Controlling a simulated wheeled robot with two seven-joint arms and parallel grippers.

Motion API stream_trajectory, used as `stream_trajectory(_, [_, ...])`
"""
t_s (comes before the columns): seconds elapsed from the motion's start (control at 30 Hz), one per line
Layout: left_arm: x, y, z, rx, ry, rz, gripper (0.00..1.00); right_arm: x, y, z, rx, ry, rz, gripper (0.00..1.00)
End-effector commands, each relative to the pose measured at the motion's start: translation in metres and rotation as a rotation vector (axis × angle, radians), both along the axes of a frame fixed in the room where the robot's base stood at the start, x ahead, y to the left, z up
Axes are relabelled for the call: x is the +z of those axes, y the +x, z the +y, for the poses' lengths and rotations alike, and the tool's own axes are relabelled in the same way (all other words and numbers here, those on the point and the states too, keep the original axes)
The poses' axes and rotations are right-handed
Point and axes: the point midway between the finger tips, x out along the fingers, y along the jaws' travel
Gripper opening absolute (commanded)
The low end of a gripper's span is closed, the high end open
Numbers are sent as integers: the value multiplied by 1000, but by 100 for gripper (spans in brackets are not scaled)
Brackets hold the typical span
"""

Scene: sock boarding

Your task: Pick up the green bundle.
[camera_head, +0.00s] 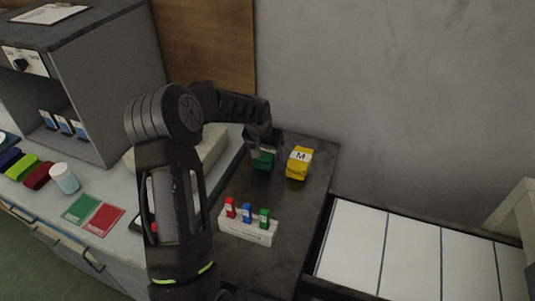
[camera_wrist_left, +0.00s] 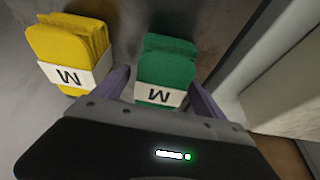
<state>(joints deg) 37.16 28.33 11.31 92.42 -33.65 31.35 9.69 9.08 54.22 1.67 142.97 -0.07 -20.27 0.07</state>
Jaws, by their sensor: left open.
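The green bundle (camera_head: 263,160) stands on the dark counter in the head view, partly covered by my left gripper (camera_head: 262,146). In the left wrist view the green bundle (camera_wrist_left: 166,64) has a white band marked M. It sits between the two fingers of my left gripper (camera_wrist_left: 160,88), which are open on either side of it. I cannot tell whether either finger touches it. My right gripper is not in view.
A yellow bundle (camera_head: 299,163) with an M band stands just right of the green one. A white holder (camera_head: 248,230) with red, blue and green clips is nearer. A pale block (camera_head: 207,150) lies left. A white divided tray (camera_head: 415,255) is at right.

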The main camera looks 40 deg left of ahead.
Motion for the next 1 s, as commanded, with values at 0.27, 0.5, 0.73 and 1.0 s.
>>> stream_trajectory(0.27, [0,0,0,0,0,0,82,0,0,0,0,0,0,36])
stream_trajectory(0.5, [0,0,0,0,0,0,82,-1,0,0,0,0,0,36])
stream_trajectory(0.73, [-3,0,0,0,-1,0,82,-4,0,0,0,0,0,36])
stream_trajectory(1.0, [-5,0,0,-1,0,0,82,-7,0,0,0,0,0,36])
